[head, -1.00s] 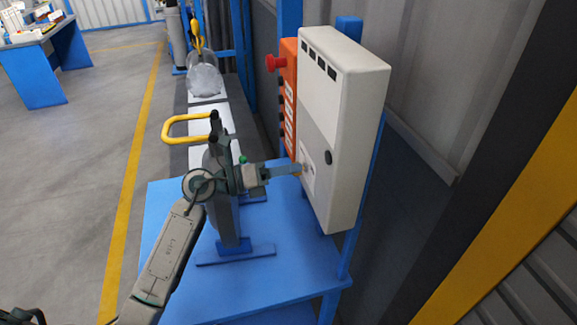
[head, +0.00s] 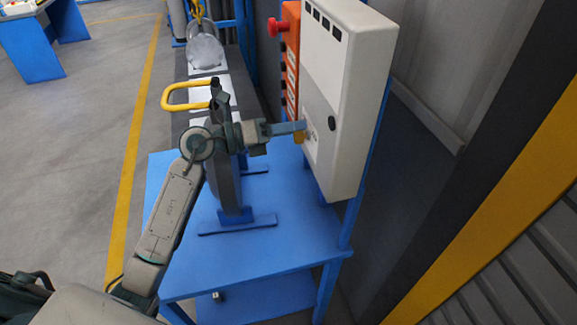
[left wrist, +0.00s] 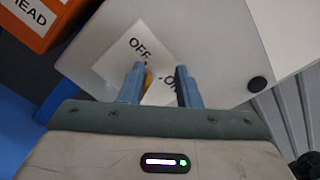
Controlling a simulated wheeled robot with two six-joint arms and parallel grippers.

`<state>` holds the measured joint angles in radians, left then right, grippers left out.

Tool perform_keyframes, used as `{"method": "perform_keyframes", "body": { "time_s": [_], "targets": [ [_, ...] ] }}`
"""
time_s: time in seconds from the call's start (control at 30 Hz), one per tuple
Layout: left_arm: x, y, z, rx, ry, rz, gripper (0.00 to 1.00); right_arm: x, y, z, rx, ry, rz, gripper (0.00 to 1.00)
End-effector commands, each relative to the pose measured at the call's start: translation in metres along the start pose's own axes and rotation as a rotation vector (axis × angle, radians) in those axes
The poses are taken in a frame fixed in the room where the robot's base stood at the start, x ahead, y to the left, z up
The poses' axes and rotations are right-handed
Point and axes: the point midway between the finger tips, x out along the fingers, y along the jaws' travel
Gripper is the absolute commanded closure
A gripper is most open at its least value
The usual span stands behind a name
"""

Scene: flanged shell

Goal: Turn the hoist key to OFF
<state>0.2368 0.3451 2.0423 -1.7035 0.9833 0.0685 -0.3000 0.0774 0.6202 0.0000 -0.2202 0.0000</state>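The pale grey control box (head: 345,60) stands upright at the right of the head view. A white label plate on its lower face reads OFF (left wrist: 138,47) on the left and ON, partly covered, on the right in the left wrist view. A small yellow piece, apparently the hoist key (left wrist: 149,79), shows just inside the left-hand finger; it also shows below the fingertips in the head view (head: 299,138). My left gripper (left wrist: 160,80) is at the plate, its blue fingers apart on either side of the key, with a gap at right. My right gripper is out of view.
An orange panel (head: 291,60) with a red button (head: 277,25) adjoins the box. A black round knob (left wrist: 258,84) is on the box right of the label.

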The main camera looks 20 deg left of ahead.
Motion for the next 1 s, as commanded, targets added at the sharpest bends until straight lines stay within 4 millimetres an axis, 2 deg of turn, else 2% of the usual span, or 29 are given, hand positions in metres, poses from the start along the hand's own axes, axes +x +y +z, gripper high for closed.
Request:
{"method": "perform_keyframes", "body": {
  "time_s": [0.03,0.1,0.57,0.63,0.7,1.0],
  "targets": [
    [0.000,-0.007,0.007,0.012,-0.004,-0.005,0.73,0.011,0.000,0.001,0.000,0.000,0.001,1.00],
    [-0.006,-0.019,-0.008,0.006,-0.001,-0.004,0.73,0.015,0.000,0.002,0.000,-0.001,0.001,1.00],
    [-0.040,-0.104,-0.077,0.005,-0.003,-0.005,0.73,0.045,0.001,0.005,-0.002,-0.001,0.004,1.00],
    [-0.042,-0.116,-0.075,-0.005,-0.001,-0.002,0.73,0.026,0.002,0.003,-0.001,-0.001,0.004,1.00],
    [-0.043,-0.119,-0.078,-0.006,0.000,-0.002,0.73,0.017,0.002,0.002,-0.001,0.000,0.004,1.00],
    [-0.048,-0.126,-0.089,0.000,-0.003,-0.003,0.73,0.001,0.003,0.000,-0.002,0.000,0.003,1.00]
  ]
}}
